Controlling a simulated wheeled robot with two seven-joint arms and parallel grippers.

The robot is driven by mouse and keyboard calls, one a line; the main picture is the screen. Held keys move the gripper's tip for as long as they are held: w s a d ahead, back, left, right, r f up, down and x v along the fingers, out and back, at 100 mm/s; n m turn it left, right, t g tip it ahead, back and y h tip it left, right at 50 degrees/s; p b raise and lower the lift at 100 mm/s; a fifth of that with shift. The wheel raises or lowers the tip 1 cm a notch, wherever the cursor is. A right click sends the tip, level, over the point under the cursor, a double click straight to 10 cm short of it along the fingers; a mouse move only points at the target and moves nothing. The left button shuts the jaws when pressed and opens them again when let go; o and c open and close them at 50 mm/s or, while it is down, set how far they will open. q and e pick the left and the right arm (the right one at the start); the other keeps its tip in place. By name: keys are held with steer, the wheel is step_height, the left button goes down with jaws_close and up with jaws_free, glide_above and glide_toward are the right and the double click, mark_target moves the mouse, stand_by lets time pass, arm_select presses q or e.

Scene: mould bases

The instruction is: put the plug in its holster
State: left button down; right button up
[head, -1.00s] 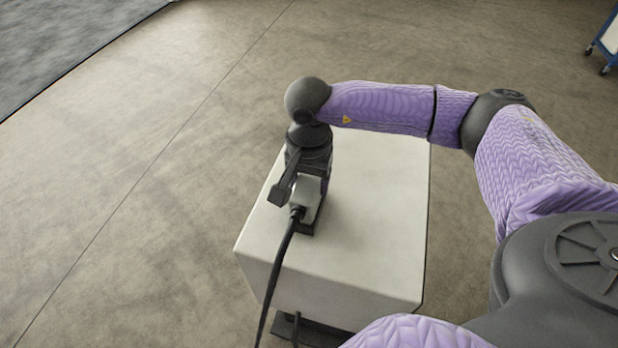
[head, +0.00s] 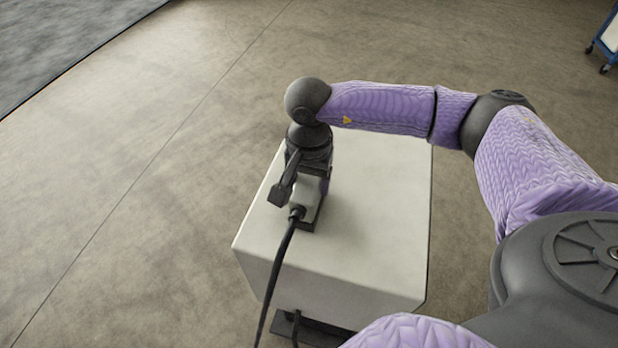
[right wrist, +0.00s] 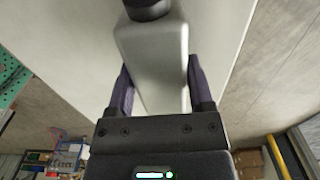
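The plug (head: 311,188) has a light grey body and a black cable that leaves its near end and hangs down over the box's front. My right gripper (head: 306,214) is above the top of the pale box (head: 376,215). In the right wrist view the plug body (right wrist: 157,75) lies between the two dark fingers of the right gripper (right wrist: 161,90), which appear closed on its sides. I cannot make out a holster; the arm and gripper hide part of the box top. My left gripper is not in view.
A dark foot (head: 310,332) shows under the box's front edge. Open concrete floor (head: 130,200) lies around the box. A blue-framed cart (head: 606,42) stands far off at the upper right. Shelving and green panels show at the wrist view's edges.

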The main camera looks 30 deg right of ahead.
steer(key=o, duration=0.4)
steer(key=shift+c, duration=0.2)
step_height(320, 180, up, 10)
steer(key=shift+f+p, duration=0.25)
steer(key=shift+p, duration=0.55)
steer(key=shift+r, duration=0.25)
steer(key=shift+f, duration=0.1)
